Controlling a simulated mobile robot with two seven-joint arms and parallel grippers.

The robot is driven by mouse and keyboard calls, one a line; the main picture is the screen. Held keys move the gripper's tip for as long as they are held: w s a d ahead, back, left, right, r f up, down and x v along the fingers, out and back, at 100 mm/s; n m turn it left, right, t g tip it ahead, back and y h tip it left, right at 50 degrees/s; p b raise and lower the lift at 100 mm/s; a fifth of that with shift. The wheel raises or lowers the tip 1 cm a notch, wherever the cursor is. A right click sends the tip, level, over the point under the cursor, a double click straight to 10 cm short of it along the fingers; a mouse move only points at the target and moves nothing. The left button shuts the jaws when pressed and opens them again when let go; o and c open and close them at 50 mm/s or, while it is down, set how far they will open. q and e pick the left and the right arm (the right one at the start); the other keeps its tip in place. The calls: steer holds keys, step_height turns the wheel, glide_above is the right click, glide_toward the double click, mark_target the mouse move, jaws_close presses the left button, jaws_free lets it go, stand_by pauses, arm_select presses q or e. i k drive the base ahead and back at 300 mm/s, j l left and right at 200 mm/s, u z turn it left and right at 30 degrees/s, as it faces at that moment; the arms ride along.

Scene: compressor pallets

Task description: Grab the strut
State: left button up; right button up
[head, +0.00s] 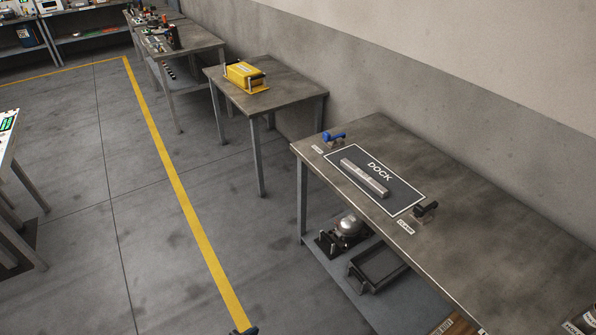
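A light grey metal bar, which looks like the strut (364,178), lies on the dark DOCK mat (400,203) on the near right table. The mat has a white outline and the word DOCK printed beside the bar. No gripper touches the bar. Neither of my grippers can be made out. A small dark part (240,331) shows at the bottom edge, too cut off to identify.
A blue-handled clamp (333,137) and a black-handled clamp (426,209) flank the mat on the table (480,225). The shelf below holds a compressor (350,227) and a black tray (378,268). A yellow case (245,77) sits on the table behind.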

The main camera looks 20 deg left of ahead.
mark_target(382, 192)
steer(key=u, duration=0.25)
steer(key=z, duration=0.45)
steer(key=i+j+z, duration=0.25)
steer(key=j+z, duration=0.2)
steer(key=j, duration=0.2)
steer(key=i+j+z, duration=0.25)
steer(key=j+z, duration=0.3)
steer(key=j, duration=0.85)
steer(key=i+j, duration=0.1)
steer(key=j, duration=0.65)
steer(key=i+j+z, duration=0.1)
steer(key=j, duration=1.4)
steer(key=i+z, duration=0.05)
